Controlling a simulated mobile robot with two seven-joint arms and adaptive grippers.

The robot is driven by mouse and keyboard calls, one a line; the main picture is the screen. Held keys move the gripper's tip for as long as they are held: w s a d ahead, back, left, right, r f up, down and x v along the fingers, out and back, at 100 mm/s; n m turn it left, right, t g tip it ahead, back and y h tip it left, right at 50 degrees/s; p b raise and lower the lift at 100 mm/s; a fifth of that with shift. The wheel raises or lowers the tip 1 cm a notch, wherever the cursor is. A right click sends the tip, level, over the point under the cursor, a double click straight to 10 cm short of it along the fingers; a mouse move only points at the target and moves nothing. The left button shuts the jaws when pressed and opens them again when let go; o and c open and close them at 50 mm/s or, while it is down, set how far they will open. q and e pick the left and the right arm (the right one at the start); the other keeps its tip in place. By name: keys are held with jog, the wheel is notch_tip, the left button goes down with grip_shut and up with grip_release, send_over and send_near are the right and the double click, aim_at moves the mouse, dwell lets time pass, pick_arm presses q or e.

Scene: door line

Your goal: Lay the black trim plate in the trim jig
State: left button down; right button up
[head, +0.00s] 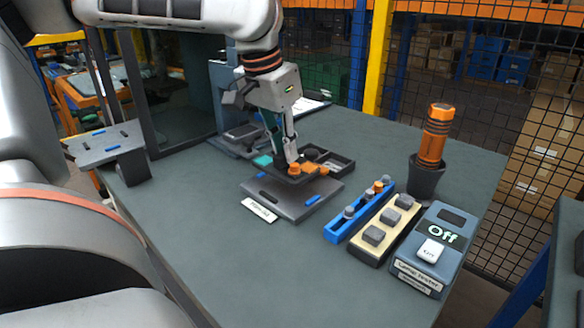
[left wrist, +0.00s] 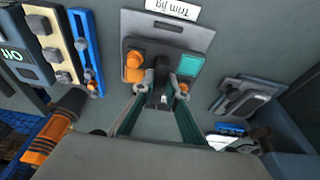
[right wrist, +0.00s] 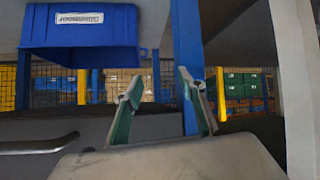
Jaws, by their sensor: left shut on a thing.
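The black trim plate (head: 291,176) carries an orange knob and a teal square; in the left wrist view (left wrist: 153,47) it lies across the grey trim jig (left wrist: 166,22). My left gripper (head: 289,157) points down and is shut on the trim plate, near its middle. In the head view the plate overlaps the far part of the jig (head: 296,210), whose near part with a slot and a blue strip shows bare. I cannot tell whether the plate touches the jig. My right gripper (right wrist: 161,88) is open and empty, away from the bench.
A dark compartment tray (head: 342,163) stands just behind the jig. To the right are a blue rack (head: 347,222), a cream button block (head: 375,237), a tester reading Off (head: 436,236) and an orange tool in a dark cup (head: 427,178). The bench front is clear.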

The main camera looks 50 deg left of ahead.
aim_at(284, 168)
pick_arm(q)
jog(key=shift+f, duration=0.45)
notch_tip(284, 168, down, 4)
jog(key=shift+r+b, duration=0.2)
jog(key=shift+b, duration=0.5)
jog(key=shift+f, duration=0.2)
jog(key=shift+s, duration=0.1)
pick_arm(e)
jog(key=shift+w+a+r+t+y, duration=0.2)
jog(key=shift+w+a+r, duration=0.15)
jog(key=shift+a+r, duration=0.2)
jog(key=shift+w+a+r+t+y, duration=0.1)
jog(key=shift+w+a+r+y, duration=0.1)
jog(key=shift+w+a+r, duration=0.25)
